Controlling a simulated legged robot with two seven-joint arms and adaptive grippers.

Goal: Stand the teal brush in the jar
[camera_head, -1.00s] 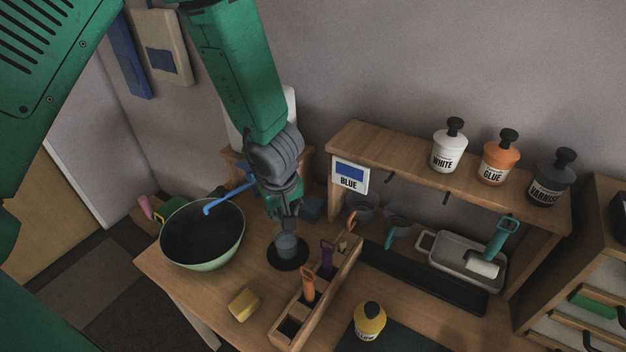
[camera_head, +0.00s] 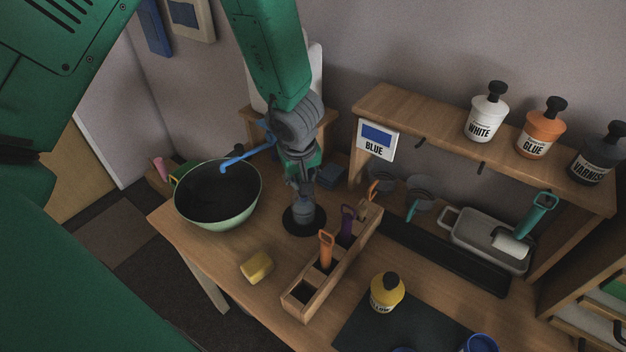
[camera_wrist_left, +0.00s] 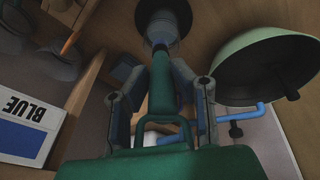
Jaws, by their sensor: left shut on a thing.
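The teal brush (camera_wrist_left: 162,88) is upright between the fingers of my left gripper (camera_wrist_left: 162,98), which is shut on its handle. Its handle loop shows near the wrist. In the head view my left gripper (camera_head: 303,186) is directly above the grey see-through jar (camera_head: 303,211), which stands on a round black mat (camera_head: 291,222). In the left wrist view the brush's far end lines up with the jar (camera_wrist_left: 163,20) and appears to be at or inside its mouth. The exact depth is hidden. My right gripper is not in view.
A green bowl (camera_head: 238,222) with a blue-handled tool (camera_head: 245,159) stands close left of the jar. A wooden rack (camera_head: 318,292) with orange and purple tools is close right. A yellow sponge (camera_head: 257,267) lies in front. A shelf with a BLUE sign (camera_head: 377,140) stands behind right.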

